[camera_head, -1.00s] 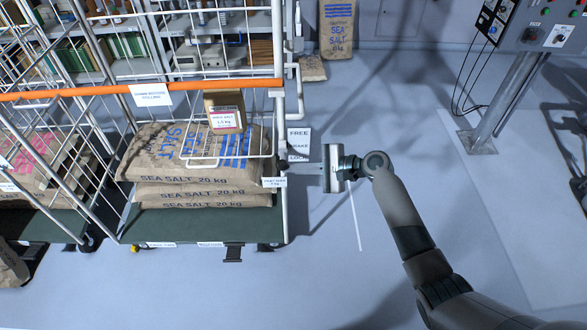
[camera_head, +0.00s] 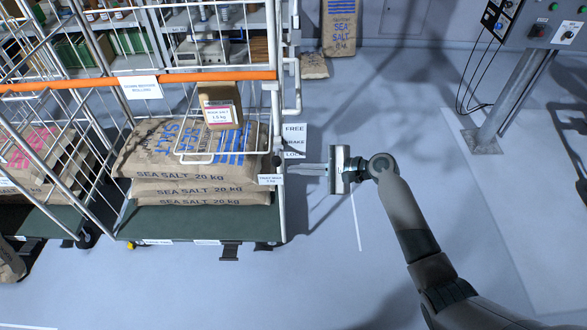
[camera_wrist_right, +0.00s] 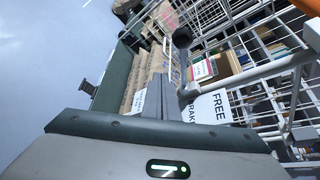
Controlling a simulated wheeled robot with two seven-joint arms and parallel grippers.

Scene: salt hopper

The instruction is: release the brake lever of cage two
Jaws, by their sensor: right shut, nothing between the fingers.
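The roll cage (camera_head: 275,110) with white wire sides stands left of centre in the head view. Its brake lever has a dark round knob (camera_head: 277,160) at the cage's right post; the knob shows large in the wrist view (camera_wrist_right: 182,38). A white plate reading FREE, BRAKE, LOCK (camera_head: 294,130) is beside it, and FREE also shows in the wrist view (camera_wrist_right: 216,105). My right gripper (camera_head: 291,168) is shut and empty, its fingers pointing left, close to the knob. In the wrist view the fingertips lie just beside the lever; contact cannot be told. My left gripper is out of view.
The cage holds stacked sea salt sacks (camera_head: 195,185) and a small carton (camera_head: 220,105) on a wire shelf. An orange bar (camera_head: 200,77) crosses its front. A control post (camera_head: 500,110) stands at the right. The floor between cage and post is clear.

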